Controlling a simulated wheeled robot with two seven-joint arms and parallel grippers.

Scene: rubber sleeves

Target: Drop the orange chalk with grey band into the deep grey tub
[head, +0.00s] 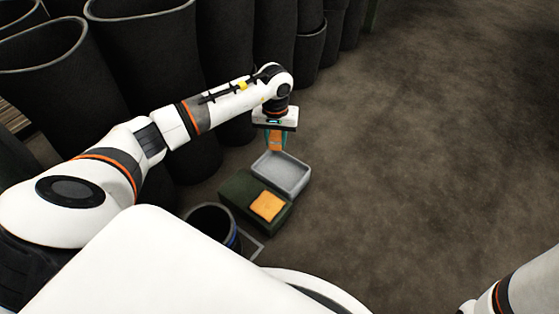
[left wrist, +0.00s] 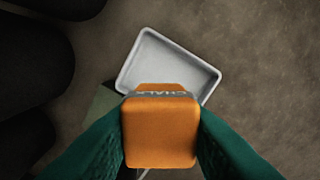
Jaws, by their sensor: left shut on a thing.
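My left gripper (head: 275,132) is shut on the orange chalk with grey band (left wrist: 160,132). The chalk fills the space between the teal fingers in the left wrist view, with a lettered grey band near its far end. The deep grey tub (head: 283,174) is a light grey rectangular container, open at the top and empty as far as I can see. The gripper holds the chalk above the tub's back left side. The tub also shows behind the chalk in the left wrist view (left wrist: 172,65), its near part hidden. My right gripper is out of view.
A dark green box (head: 238,188) stands against the tub's near left side, with an orange block (head: 267,206) on top. A dark round bin (head: 212,226) stands nearer me. Several tall black sleeves (head: 165,75) crowd the left and back. The brown floor at right is clear.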

